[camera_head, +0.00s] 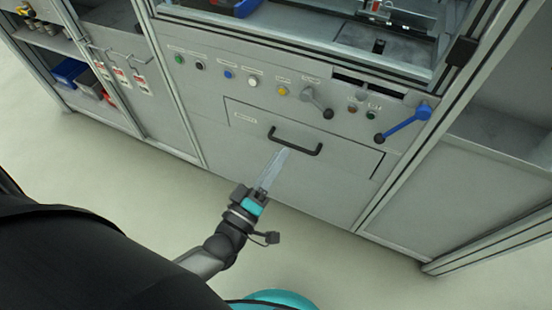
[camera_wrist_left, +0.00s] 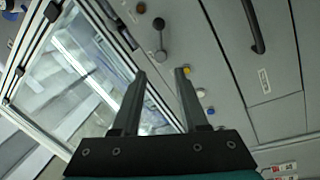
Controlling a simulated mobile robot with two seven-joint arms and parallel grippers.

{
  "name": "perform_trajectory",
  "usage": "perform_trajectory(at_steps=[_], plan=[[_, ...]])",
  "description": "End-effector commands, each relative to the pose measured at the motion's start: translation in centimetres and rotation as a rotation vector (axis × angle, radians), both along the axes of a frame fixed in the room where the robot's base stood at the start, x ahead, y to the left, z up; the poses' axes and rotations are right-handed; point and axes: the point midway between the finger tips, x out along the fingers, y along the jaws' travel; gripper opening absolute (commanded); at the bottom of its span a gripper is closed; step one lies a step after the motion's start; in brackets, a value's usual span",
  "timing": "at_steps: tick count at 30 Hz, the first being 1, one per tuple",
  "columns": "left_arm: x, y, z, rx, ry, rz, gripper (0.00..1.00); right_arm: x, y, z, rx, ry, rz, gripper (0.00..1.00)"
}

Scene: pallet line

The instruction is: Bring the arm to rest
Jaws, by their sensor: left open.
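My left gripper (camera_head: 273,170) is in front of the machine's lower front, with its fingers pointing up toward the black handle (camera_head: 295,143) of the drawer panel. In the left wrist view the two fingers of the gripper (camera_wrist_left: 158,72) stand apart with nothing between them. In that view the black handle (camera_wrist_left: 253,27) is to the right of the fingers, apart from them. In the head view the fingertips overlap the panel just below the handle; I cannot tell the exact gap. My right gripper is in neither view.
A row of buttons, a grey lever (camera_head: 318,102) and a blue lever (camera_head: 403,122) stick out above the drawer panel (camera_head: 240,118). Open shelves with a blue bin (camera_head: 68,71) stand at the left. The pale floor (camera_head: 150,190) in front of the machine is clear.

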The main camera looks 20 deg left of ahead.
Motion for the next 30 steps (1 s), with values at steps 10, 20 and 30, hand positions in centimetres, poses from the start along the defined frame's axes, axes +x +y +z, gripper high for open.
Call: perform_trajectory(at_steps=[10,20,30], plan=[[0.0,0.0,0.0,0.000,0.000,0.000,0.43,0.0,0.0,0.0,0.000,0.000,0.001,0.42],[0.0,0.1,-4.3,0.142,0.107,-0.012,0.43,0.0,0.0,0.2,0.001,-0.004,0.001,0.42],[-7.5,3.8,-24.8,0.796,0.691,-0.202,0.43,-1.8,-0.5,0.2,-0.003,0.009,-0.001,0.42]])
